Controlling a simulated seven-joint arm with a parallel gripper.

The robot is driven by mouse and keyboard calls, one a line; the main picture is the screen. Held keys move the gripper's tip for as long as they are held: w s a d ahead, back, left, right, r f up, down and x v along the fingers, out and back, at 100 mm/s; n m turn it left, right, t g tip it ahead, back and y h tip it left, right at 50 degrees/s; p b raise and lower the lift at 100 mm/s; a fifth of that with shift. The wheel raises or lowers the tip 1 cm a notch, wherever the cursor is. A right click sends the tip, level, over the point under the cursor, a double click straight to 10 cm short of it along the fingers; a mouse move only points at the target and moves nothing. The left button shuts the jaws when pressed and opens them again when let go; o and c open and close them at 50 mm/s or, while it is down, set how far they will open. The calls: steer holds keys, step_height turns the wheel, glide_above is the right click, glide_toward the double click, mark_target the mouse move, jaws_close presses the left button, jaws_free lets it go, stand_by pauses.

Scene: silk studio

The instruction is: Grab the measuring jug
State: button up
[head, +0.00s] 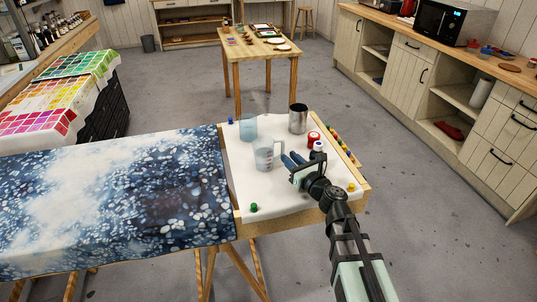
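The measuring jug (263,157) is clear with a pale grey-blue tint. It stands upright on the white-covered end of the table, its handle on the right side. My gripper (288,157) is just right of the jug, its two dark blue fingers pointing toward the handle. The fingers look apart, with nothing clearly between them. Whether a fingertip touches the handle is too small to tell.
A translucent blue beaker (248,127) stands behind the jug, and a metal cup (298,118) behind my gripper. A red jar (313,139) and a white jar (319,147) stand close right. A green pot (254,208) is in front. Patterned blue cloth (120,200) lies left.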

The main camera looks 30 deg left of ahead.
steer(key=shift+x, duration=3.9)
steer(key=shift+d+r, duration=0.1)
jaws_close()
